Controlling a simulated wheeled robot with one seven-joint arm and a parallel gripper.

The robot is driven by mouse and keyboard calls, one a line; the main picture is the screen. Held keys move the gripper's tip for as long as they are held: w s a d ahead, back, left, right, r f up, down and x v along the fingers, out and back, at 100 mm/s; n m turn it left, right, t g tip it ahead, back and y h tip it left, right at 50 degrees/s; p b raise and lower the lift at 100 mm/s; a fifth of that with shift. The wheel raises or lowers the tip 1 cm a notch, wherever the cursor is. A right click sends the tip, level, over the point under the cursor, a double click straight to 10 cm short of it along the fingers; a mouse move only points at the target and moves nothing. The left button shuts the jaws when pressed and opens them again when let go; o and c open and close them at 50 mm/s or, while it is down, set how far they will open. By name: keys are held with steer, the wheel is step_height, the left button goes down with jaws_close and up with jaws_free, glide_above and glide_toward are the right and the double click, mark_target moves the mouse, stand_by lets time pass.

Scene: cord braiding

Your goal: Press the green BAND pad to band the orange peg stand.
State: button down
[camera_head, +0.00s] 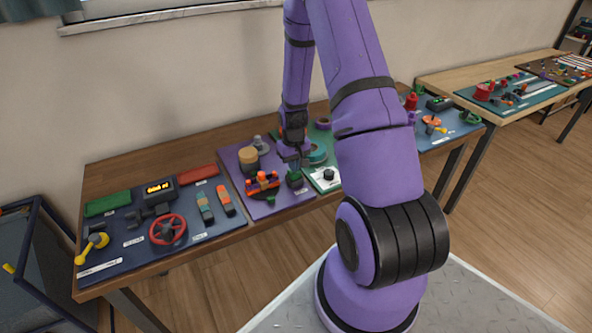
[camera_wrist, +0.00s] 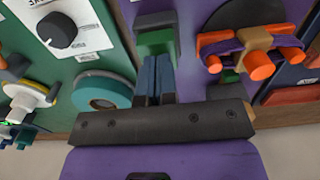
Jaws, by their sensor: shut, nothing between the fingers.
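The orange peg stand (camera_head: 262,181) sits on the purple mat, left of my gripper. In the wrist view the peg stand (camera_wrist: 275,62) is at the upper right, with orange pegs, purple cord and a tan piece across its middle. The pad (camera_wrist: 157,36) also shows in the wrist view, just beyond the shut, empty fingertips of my gripper (camera_wrist: 155,66). I cannot tell whether they touch it. Its lettering cannot be read.
A white panel with a black knob (camera_head: 327,176) and a teal tape roll (camera_head: 316,154) are close on the right. A tan spool (camera_head: 248,158) stands behind the peg stand. A dark blue board with a red wheel (camera_head: 167,229) lies to the left.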

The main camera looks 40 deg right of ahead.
step_height(320, 180, up, 12)
steer(key=shift+f, duration=0.15)
stand_by(0.7)
steer(key=s+a+r+n+t, duration=0.1)
steer(key=s+a+r, duration=0.1)
steer(key=a+r, duration=0.6)
steer(key=s+a+r+t, duration=0.1)
steer(key=s+a+r, duration=0.25)
steer(key=r, duration=0.85)
steer(key=s+a+r+n+t, duration=0.1)
steer(key=s+a+r, duration=0.4)
steer(key=s, duration=0.3)
steer(key=s+a+r+n+t, duration=0.1)
steer(key=s+a+r+t, duration=0.1)
steer(key=s+a+r, duration=0.3)
steer(key=shift+s+a+r, duration=0.2)
steer(key=shift+s+a, duration=0.05)
steer(key=shift+s, duration=1.8)
